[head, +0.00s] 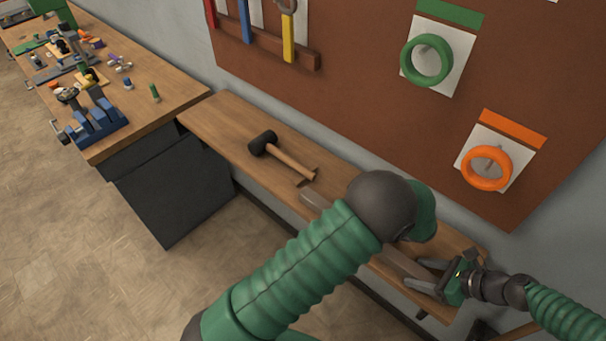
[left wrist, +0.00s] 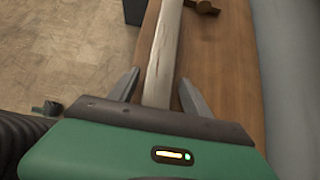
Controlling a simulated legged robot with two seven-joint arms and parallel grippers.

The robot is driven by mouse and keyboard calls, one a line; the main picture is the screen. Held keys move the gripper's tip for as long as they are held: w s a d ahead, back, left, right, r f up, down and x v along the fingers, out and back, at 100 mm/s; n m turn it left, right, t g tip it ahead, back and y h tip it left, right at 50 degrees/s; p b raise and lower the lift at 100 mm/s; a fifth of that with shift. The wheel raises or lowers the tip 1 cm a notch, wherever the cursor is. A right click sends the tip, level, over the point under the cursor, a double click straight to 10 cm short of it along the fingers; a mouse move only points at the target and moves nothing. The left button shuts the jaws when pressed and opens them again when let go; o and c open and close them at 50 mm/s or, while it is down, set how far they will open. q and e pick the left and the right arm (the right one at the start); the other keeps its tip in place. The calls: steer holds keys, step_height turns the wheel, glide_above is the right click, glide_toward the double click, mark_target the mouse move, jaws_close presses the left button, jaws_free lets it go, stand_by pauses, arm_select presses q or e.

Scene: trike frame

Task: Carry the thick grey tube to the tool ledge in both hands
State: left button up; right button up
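The thick grey tube (head: 315,201) lies lengthwise along the wooden tool ledge (head: 222,118); my left arm hides its middle in the head view. I cannot tell whether it rests on the wood or is just above it. In the left wrist view the tube (left wrist: 164,55) runs between the fingers of my left gripper (left wrist: 160,76), which is open with gaps beside the tube. My left gripper is hidden in the head view. My right gripper (head: 414,273) is open at the tube's right end, its fingers spread around that end; contact is unclear.
A black-headed mallet (head: 285,157) lies on the ledge left of the tube, its handle end close to it. A workbench (head: 150,115) with a blue vise (head: 95,125) and small parts stands left. A brown pegboard (head: 350,80) with green and orange rings hangs behind.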

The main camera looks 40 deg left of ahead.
arm_select(q)
steer(key=shift+d+r, duration=0.15)
steer(key=shift+d, duration=0.05)
arm_select(e)
steer(key=shift+d, duration=0.3)
arm_select(q)
steer(key=v, duration=1.1)
steer(key=shift+d+r, duration=0.15)
steer(key=shift+d, duration=0.2)
arm_select(e)
steer(key=shift+s+a, duration=0.1)
arm_select(q)
steer(key=shift+d+r, duration=0.1)
steer(key=shift+d, duration=0.1)
arm_select(e)
steer(key=shift+d+r, duration=0.1)
steer(key=shift+d, duration=0.1)
arm_select(q)
steer(key=shift+a, duration=0.15)
arm_select(e)
steer(key=v, duration=1.1)
steer(key=shift+r, duration=0.1)
steer(key=shift+d, duration=0.25)
arm_select(q)
steer(key=shift+a, duration=0.1)
arm_select(e)
steer(key=shift+a, duration=0.15)
